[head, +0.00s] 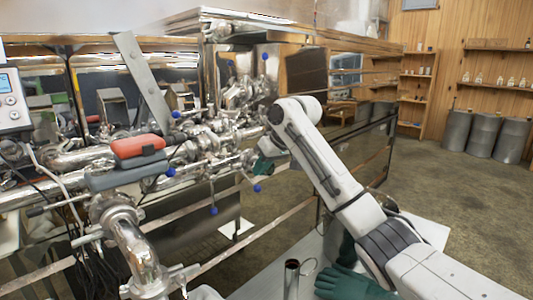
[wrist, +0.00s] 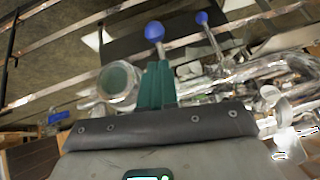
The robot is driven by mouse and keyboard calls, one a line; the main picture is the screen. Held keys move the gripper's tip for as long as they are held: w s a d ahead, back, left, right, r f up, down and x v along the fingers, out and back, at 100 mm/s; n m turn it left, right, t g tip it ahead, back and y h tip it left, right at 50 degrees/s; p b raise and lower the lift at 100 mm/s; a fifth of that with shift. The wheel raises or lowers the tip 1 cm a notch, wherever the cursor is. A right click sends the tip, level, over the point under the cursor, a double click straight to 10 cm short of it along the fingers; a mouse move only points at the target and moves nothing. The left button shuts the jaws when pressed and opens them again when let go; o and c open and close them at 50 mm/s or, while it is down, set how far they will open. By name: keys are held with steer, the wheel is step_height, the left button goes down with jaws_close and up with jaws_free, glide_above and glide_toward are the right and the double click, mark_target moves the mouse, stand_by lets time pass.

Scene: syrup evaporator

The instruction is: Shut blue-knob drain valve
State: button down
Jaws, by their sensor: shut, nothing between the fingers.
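My gripper (head: 263,167) is at the pipework, its green fingers partly hidden in the head view. In the wrist view the green fingers (wrist: 157,72) are shut together and empty. A blue knob (wrist: 154,31) on a metal lever lies just beyond the fingertips; I cannot tell whether they touch its stem. A second blue-knob lever (wrist: 202,18) is to its right. In the head view, one blue knob (head: 257,188) hangs just below my gripper and another (head: 213,211) hangs to its left. Which one is the drain valve is not clear.
Shiny pipes (head: 200,155) crowd around my gripper. More blue knobs (head: 170,171) stick out nearby. A metal rail (head: 265,222) runs below. Open floor (head: 450,205) lies to the right.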

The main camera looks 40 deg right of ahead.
steer(key=shift+s+a+f, duration=0.1)
steer(key=shift+s+f, duration=0.05)
steer(key=shift+f, duration=0.45)
steer(key=shift+s+a+f, duration=0.1)
steer(key=shift+s+f, duration=0.05)
steer(key=shift+f, duration=0.4)
steer(key=shift+f, duration=0.15)
steer(key=shift+f+t+b, duration=0.9)
steer(key=shift+f+b, duration=0.1)
steer(key=shift+f, duration=0.05)
steer(key=w+f+n+t+y+b, duration=0.1)
steer(key=w+f+t+b, duration=0.5)
steer(key=b, duration=0.8)
steer(key=shift+w+f+t, duration=0.2)
steer(key=shift+f+t, duration=0.8)
steer(key=shift+t, duration=0.4)
steer(key=shift+w+a, duration=0.1)
steer(key=s+d, duration=0.1)
steer(key=s, duration=0.9)
steer(key=shift+s+d+r, duration=0.15)
steer(key=shift+s+d, duration=0.15)
steer(key=shift+s, duration=0.05)
